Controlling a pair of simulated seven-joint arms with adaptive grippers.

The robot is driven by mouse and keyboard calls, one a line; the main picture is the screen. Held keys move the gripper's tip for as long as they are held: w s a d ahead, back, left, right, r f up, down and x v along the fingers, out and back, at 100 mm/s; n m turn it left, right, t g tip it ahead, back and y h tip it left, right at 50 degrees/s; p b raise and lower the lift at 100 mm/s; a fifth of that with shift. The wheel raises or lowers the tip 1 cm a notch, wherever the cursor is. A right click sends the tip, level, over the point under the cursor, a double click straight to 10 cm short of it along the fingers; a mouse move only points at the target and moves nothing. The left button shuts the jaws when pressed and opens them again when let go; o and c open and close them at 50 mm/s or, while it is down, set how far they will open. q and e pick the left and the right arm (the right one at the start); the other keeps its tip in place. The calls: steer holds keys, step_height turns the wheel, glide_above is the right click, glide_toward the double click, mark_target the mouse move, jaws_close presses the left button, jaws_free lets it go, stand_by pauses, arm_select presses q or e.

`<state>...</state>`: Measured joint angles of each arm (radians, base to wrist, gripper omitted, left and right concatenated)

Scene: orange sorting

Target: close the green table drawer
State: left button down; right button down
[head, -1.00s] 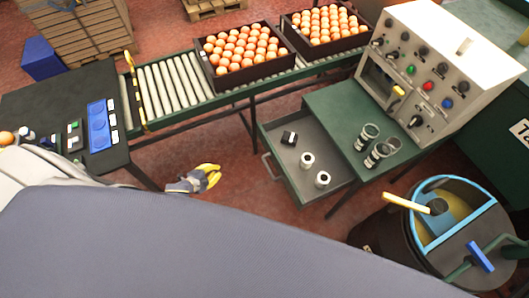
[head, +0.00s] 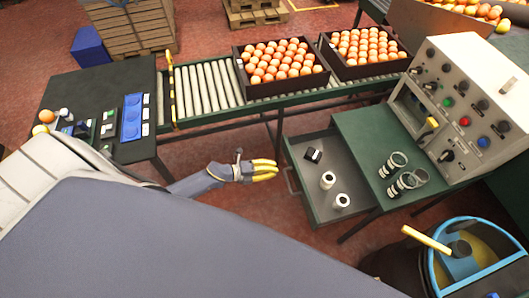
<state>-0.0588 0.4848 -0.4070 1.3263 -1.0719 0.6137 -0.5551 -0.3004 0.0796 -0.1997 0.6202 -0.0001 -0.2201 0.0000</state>
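The green table (head: 362,133) stands at the right. Its drawer (head: 347,214) is pulled out toward the left and front, with a grey inside and a bar handle (head: 293,182) on its front. My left gripper (head: 275,170), with yellow fingers, points right, just left of the drawer handle in the picture. Its fingers look apart with nothing between them. I see a small gap between the fingertips and the handle.
A control box (head: 462,95) and several glass-and-black cups (head: 397,160) stand on the green table. Behind is a roller conveyor (head: 207,92) with two crates of oranges (head: 290,88). A dark bin (head: 425,275) is at front right. A black table (head: 75,92) is at left.

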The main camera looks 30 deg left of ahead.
mark_target(294, 165)
arm_select(q)
steer(key=x, duration=0.6)
steer(key=shift+w+d+r, duration=0.1)
steer(key=shift+r, duration=0.2)
steer(key=shift+w+d, duration=0.5)
steer(key=shift+d, duration=0.05)
